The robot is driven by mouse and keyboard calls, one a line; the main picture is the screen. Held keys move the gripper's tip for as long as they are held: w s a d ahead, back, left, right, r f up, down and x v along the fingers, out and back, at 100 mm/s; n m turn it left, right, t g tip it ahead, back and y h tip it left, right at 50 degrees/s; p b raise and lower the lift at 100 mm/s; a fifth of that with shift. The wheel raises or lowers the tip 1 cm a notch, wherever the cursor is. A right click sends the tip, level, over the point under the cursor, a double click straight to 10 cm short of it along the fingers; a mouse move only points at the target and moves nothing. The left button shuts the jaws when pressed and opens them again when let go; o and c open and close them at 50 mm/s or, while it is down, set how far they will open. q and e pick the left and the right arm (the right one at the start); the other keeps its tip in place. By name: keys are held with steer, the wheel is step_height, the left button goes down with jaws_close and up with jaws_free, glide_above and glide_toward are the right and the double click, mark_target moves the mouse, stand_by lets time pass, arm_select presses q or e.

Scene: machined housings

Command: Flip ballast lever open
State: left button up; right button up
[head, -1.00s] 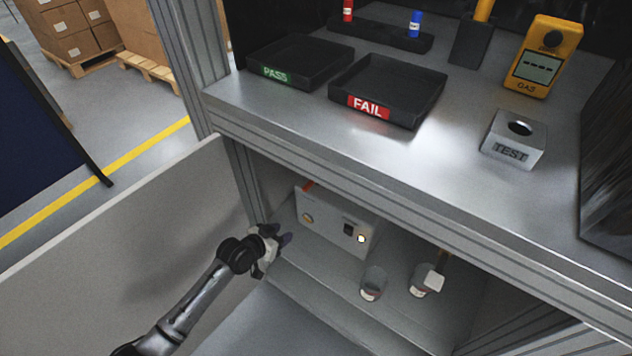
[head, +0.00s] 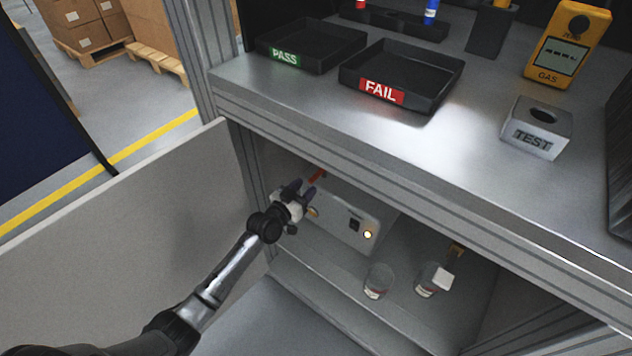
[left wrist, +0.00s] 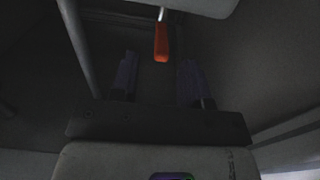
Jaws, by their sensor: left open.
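The ballast lever (head: 317,175) has a red-orange handle at the upper left of a pale grey box (head: 340,222) inside the cabinet under the bench. In the left wrist view the orange handle (left wrist: 161,42) hangs from a short metal stem, ahead of and between my fingers. My left gripper (head: 300,187) is open and empty, close to the box's left end and just left of the lever. In the left wrist view its two dark fingers (left wrist: 158,75) are spread, with the handle beyond their tips; I see no contact. My right gripper is not in view.
The box front has a lit round button (head: 368,234) and a dark switch. Two small cups (head: 378,281) (head: 428,280) stand on the cabinet floor to the right. The bench edge (head: 400,165) overhangs the opening. An open door panel (head: 130,240) stands at the left.

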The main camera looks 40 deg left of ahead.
mark_target(311, 179)
arm_select(q)
steer(key=w, duration=0.2)
steer(key=w+b, duration=0.1)
steer(key=w, duration=0.1)
steer(key=shift+a+f+b, duration=0.1)
steer(key=shift+a+b, duration=0.1)
steer(key=shift+b, duration=0.1)
steer(key=shift+w+b, duration=0.35)
steer(key=shift+w, duration=0.6)
steer(key=shift+c, duration=0.2)
jaws_close()
